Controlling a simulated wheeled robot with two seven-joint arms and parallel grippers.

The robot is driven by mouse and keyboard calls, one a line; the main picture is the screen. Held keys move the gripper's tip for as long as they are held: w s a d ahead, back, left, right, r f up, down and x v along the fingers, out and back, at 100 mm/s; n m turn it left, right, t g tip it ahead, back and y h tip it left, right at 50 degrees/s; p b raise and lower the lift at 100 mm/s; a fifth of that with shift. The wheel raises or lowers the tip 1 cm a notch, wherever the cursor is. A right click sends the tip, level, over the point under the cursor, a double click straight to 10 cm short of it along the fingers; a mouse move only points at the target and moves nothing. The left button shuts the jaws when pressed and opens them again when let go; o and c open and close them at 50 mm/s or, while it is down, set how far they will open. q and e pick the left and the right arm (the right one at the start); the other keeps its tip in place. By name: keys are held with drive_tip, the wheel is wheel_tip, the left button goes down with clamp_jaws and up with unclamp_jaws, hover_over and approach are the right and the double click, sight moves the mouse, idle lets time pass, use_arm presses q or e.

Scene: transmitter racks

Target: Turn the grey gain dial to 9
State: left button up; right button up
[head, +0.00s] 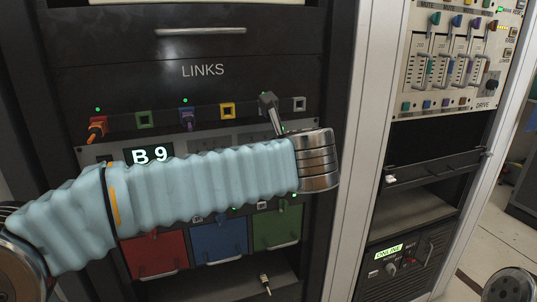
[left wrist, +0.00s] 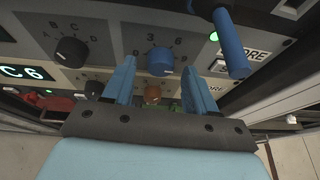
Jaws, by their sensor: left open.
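I cannot pick out a grey gain dial with certainty. In the left wrist view a blue dial (left wrist: 160,62) with a white mark sits on a scale with 0, 3 and 6 readable. My left gripper (left wrist: 159,75) is open, with one finger showing on each side of this dial; I cannot tell whether they touch it. Black dials (left wrist: 72,52) stand to its left, one with a letter scale. In the head view my left arm crosses the rack and hides its fingers and the dial area. My right gripper is not in view.
A blue lever handle (left wrist: 231,42) juts out close to the right finger.

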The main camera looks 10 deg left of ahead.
use_arm(q)
drive_tip(key=v, duration=1.3)
drive_tip(key=shift+s+d, duration=0.15)
drive_tip(key=shift+s, duration=0.15)
